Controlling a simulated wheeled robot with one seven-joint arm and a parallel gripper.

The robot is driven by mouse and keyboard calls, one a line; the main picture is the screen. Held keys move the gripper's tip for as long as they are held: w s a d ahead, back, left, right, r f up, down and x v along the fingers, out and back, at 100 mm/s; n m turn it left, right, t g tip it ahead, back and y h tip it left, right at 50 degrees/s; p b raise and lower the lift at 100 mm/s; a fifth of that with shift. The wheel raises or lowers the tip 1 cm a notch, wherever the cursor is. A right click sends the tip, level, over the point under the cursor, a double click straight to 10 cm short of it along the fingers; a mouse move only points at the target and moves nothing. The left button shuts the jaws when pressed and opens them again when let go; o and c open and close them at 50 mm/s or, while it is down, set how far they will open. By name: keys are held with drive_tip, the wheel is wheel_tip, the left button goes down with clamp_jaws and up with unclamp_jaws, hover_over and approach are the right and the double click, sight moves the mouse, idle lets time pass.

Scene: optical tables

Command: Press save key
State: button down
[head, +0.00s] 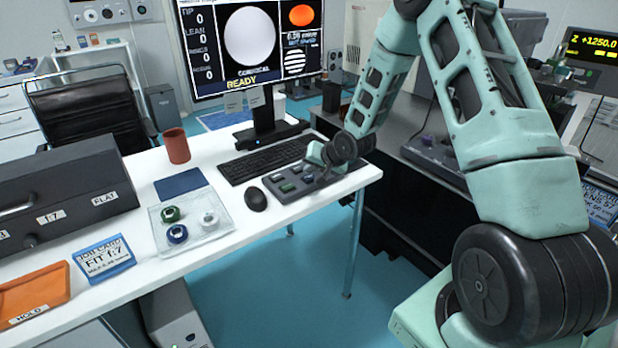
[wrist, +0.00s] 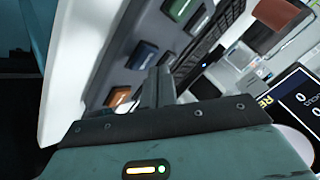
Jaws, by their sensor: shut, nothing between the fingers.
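A grey key panel (head: 284,187) lies on the white desk, right of the mouse, with several coloured keys. In the wrist view the panel (wrist: 137,75) shows a green key (wrist: 178,9), a dark blue key (wrist: 197,20), a teal key (wrist: 142,54), a brown key (wrist: 166,60) and an orange key (wrist: 117,96). I cannot read any key's label, so I cannot tell which is save. My gripper (head: 318,175) is over the right part of the panel and hides some of it. Its fingers (wrist: 160,86) are shut and empty. Whether they touch a key is unclear.
A monitor (head: 252,45) reading READY stands behind the keyboard (head: 265,160). The mouse (head: 256,199) lies left of the panel. A clear tray (head: 205,238) with rings, a blue mat (head: 180,185) and a red-brown cup (head: 176,146) are further left.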

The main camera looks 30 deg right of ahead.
sight(312, 178)
drive_tip(key=shift+f, duration=0.3)
drive_tip(key=shift+f+b, duration=0.3)
drive_tip(key=shift+f, duration=0.1)
idle(0.6)
drive_tip(key=shift+r+p, duration=0.75)
drive_tip(key=shift+r, duration=0.1)
wheel_tip(312, 178, up, 5)
drive_tip(key=p, duration=0.4)
idle(1.0)
